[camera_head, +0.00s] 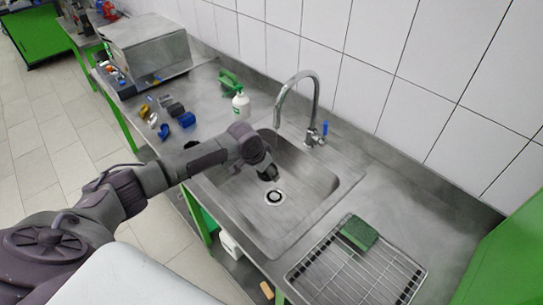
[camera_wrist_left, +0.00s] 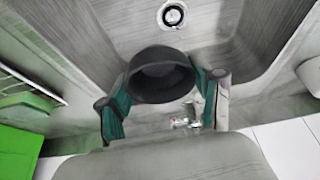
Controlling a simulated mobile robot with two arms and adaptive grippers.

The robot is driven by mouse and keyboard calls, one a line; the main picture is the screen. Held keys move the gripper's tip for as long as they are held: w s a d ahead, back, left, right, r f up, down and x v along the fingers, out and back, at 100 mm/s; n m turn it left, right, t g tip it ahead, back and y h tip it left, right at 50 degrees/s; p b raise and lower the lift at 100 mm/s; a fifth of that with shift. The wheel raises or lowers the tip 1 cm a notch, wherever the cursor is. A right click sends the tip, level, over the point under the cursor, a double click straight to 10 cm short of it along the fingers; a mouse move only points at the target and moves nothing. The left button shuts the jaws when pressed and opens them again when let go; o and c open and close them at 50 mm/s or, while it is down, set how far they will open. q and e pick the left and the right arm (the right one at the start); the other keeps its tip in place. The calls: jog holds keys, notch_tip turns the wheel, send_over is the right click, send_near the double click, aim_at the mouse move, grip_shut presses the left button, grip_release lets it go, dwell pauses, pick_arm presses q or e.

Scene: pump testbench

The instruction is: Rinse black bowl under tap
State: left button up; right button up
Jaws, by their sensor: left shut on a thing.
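My left gripper (camera_head: 264,168) is over the sink (camera_head: 318,191), near the drain (camera_head: 275,197), at the end of an arm from the left. In the left wrist view my left gripper (camera_wrist_left: 163,85) is shut on the black bowl (camera_wrist_left: 161,76), one green finger on each side. The bowl's round dark opening faces that camera. In the head view the bowl is mostly hidden or hard to tell from the gripper. The tap (camera_head: 298,82) arches from behind the sink, with a blue-tipped lever (camera_head: 325,128). No water is visible. My right gripper is not in view.
A wire rack (camera_head: 362,270) with a green sponge (camera_head: 359,233) lies right of the sink. A white bottle (camera_head: 241,105) stands behind the sink's left side. Small blue and dark parts (camera_head: 186,119) and a metal box (camera_head: 146,48) are further left. The tiled wall closes the back.

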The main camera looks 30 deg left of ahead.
pick_arm(q)
jog(key=shift+s+d+r+p, duration=0.1)
jog(key=shift+s+r+p, duration=0.7)
jog(key=shift+p, duration=0.45)
jog(key=shift+s, duration=0.25)
jog(key=shift+s+d+r, duration=0.15)
jog(key=shift+s+r, duration=0.45)
jog(key=shift+s, duration=0.1)
jog(key=shift+s+d+r, duration=0.1)
jog(key=shift+s+r, duration=0.5)
jog(key=shift+s, duration=0.1)
